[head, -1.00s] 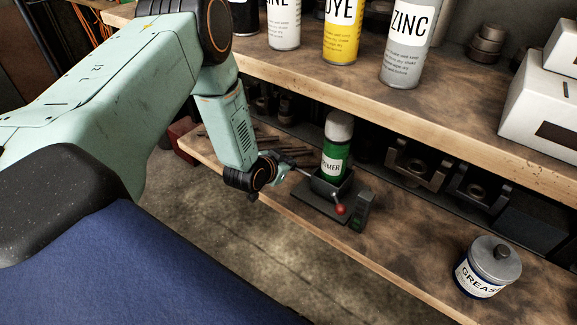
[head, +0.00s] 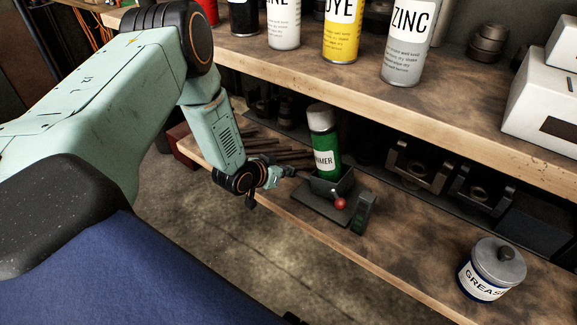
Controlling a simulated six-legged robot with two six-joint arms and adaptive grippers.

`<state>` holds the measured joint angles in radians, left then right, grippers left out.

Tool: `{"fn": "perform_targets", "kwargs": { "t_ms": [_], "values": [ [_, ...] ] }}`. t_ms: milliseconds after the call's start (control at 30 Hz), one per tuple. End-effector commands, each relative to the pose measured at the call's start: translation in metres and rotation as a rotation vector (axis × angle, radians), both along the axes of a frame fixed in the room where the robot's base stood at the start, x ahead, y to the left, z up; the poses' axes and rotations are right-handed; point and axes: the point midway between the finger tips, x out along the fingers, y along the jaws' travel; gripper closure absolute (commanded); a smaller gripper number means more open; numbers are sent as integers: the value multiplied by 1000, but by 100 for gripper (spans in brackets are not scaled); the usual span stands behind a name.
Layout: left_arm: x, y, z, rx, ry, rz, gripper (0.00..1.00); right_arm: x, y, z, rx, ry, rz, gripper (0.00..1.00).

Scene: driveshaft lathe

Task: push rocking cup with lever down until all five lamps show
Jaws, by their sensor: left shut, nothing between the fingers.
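The rocking cup (head: 331,187) is a small dark box on a dark base plate (head: 312,211) on the lower shelf. A green spray can with a grey cap (head: 327,150) stands in it, its top leaning left. The lever ends in a red ball (head: 340,203) at the cup's front right. A small dark lamp box (head: 363,213) stands to the right; a faint green spot shows on it, but the lamps are too small to count. My left gripper (head: 288,172) is shut and empty, just left of the cup; contact cannot be told. My right gripper is not in view.
The upper shelf (head: 400,105) overhangs behind the cup and bears several spray cans, including a yellow one (head: 342,30). Dark metal brackets (head: 418,165) stand at the back of the lower shelf. A grease tin (head: 492,270) is far right. Shelf between is bare.

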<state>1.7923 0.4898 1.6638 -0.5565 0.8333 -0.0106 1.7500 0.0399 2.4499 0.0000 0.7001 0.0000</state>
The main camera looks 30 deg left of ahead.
Motion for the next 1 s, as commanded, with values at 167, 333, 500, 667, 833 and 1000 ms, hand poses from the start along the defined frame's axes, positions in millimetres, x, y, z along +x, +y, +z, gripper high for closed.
{"fn": "perform_targets", "kwargs": {
  "t_ms": [167, 333, 500, 667, 833, 1000],
  "values": [
    [1, 1, 1, 2, -3, 2, 100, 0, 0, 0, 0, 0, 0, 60],
    [2, 1, 1, 3, -4, 3, 100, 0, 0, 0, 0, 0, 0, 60],
    [2, 2, 2, 3, -6, 4, 100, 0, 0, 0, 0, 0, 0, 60],
    [3, 2, 3, 3, -7, 4, 100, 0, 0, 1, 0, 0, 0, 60],
    [5, 0, 15, 4, -9, 3, 100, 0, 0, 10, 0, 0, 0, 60],
    [7, -3, 34, 4, -8, 1, 100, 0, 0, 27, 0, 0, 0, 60]
  ]
}}
